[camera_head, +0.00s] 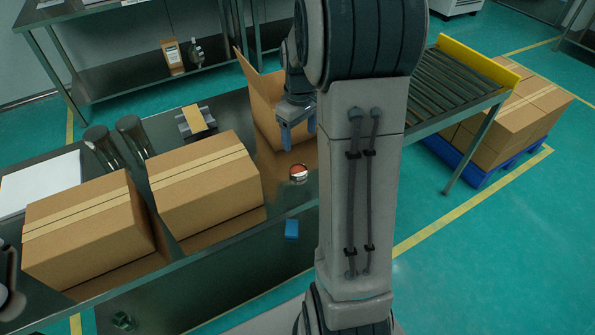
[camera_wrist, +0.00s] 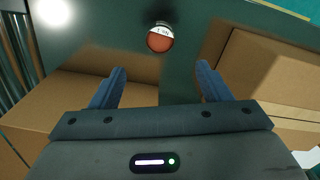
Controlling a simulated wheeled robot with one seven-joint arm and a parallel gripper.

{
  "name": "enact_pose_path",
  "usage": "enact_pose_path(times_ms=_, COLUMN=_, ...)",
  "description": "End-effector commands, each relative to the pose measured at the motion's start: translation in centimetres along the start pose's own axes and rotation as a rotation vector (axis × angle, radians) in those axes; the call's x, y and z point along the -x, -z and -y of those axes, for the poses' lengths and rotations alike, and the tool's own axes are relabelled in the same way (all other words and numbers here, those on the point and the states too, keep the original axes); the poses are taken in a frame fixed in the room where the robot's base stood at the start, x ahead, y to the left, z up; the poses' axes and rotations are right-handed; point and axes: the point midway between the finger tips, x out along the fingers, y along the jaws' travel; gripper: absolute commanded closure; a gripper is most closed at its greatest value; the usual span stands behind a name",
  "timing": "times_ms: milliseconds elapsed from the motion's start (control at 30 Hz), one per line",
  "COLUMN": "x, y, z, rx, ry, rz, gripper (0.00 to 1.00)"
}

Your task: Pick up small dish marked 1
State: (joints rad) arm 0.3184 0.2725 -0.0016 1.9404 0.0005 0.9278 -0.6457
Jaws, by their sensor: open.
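A small round dish (camera_head: 298,173) with orange-red contents and a white label stands on the dark metal table, near its front edge. In the wrist view the dish (camera_wrist: 160,38) lies ahead of my fingertips, roughly centred between them. Dark marks show on its white label, too small to read surely. My gripper (camera_head: 297,134) is open and empty, with blue fingers, beyond the dish and above the table in the head view. It also shows in the wrist view (camera_wrist: 161,76) with its fingers spread wide. Nothing is between the fingers.
An open cardboard box (camera_head: 262,98) stands right behind my gripper. Two closed boxes, one nearer the dish (camera_head: 205,182) and one farther left (camera_head: 88,232), stand on the table. The table around the dish is clear.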

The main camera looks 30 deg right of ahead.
Motion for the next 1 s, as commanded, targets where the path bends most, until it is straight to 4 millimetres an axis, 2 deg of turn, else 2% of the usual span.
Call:
enact_pose_path(times_ms=300, x=-6.1, y=-0.1, z=0.1, rx=-0.002, ry=0.003, rz=0.004, gripper=0.29)
enact_pose_path(times_ms=567, x=-8.1, y=0.0, z=0.1, rx=-0.002, ry=0.002, rz=0.002, gripper=0.29)
enact_pose_path(times_ms=833, x=-12.0, y=0.2, z=0.0, rx=-0.002, ry=0.003, rz=0.004, gripper=0.29)
enact_pose_path(times_ms=1000, x=-12.9, y=0.2, z=0.0, rx=-0.002, ry=0.001, rz=0.001, gripper=0.29)
